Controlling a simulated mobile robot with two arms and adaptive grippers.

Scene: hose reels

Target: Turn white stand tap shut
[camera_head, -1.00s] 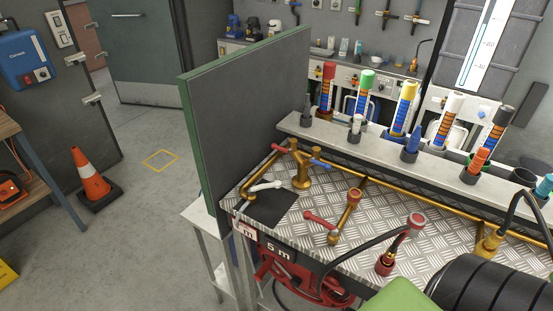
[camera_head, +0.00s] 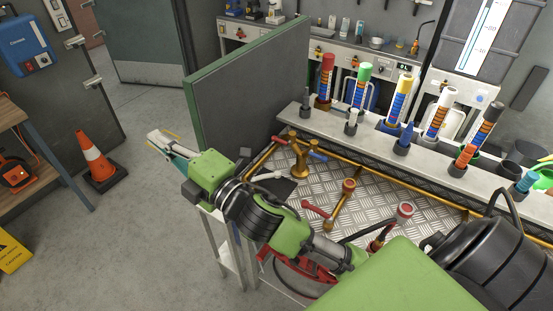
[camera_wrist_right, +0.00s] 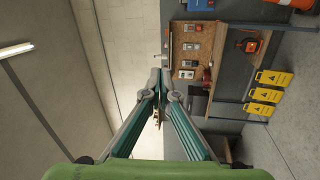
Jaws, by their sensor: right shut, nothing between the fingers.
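The white stand tap is a white lever (camera_head: 267,176) at the left end of the metal-topped bench, low beside a brass stand (camera_head: 299,158). Its left end is close behind my arm. My right arm reaches across the bench front to the left. My right gripper (camera_head: 156,138) is past the green-edged panel's near end, over the floor, shut and empty, well left of the white lever. In the wrist view, the right gripper (camera_wrist_right: 158,75) has its fingertips together, pointing at the far room, with no tap in sight. My left gripper is not in view.
The upright green-edged panel (camera_head: 245,95) stands along the bench's left side. A red-handled tap (camera_head: 316,210) and a brass post (camera_head: 348,186) stand nearby on the bench. A traffic cone (camera_head: 97,160) stands on open floor.

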